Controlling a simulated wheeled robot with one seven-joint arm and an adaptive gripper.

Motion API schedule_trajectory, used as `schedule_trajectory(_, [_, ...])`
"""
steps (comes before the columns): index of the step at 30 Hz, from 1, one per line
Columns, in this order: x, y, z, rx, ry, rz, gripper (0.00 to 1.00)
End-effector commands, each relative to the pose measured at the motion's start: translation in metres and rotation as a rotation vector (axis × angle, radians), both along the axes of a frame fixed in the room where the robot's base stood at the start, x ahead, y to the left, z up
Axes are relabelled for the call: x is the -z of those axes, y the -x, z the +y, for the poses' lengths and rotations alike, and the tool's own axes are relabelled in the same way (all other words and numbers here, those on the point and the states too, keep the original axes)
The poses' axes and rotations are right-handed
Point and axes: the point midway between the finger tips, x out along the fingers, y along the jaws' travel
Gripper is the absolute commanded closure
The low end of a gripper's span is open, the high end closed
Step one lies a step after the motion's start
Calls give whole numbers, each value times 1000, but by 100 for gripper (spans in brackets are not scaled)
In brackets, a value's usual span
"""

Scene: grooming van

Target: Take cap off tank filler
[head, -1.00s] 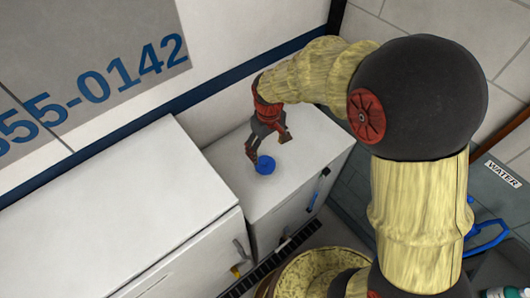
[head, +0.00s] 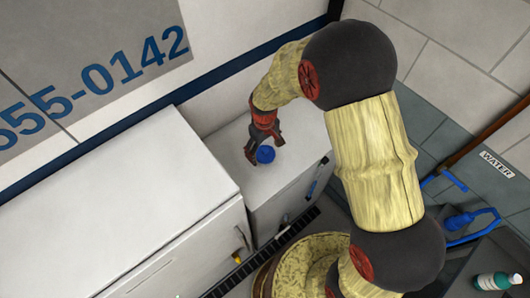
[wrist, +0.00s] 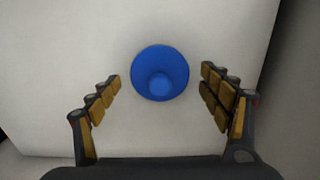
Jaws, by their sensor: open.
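The blue round cap (head: 265,154) sits on the white top of the low cabinet (head: 232,137) against the wall. In the wrist view the cap (wrist: 160,73) shows as a blue disc with a smaller round shape in it. My gripper (head: 265,152) is over the cap, its fingers to either side of it. In the wrist view my gripper (wrist: 161,90) is open, with a clear gap between each finger and the cap. The filler under the cap is hidden.
A larger white cabinet (head: 115,200) stands to the left, its top bare. The wall is behind. To the right are a blue tool (head: 465,220), a WATER label (head: 497,164) and a bottle with a teal label (head: 492,281).

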Motion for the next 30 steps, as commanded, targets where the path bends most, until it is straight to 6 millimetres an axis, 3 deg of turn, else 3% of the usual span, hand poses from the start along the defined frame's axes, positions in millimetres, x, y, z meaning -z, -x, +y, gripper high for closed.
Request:
schedule_trajectory(4, [0, 0, 0, 0, 0, 0, 21])
schedule_trajectory(24, [0, 0, 0, 0, 0, 0, 59])
schedule_trajectory(30, [-1, 0, 0, 0, 0, 0, 60])
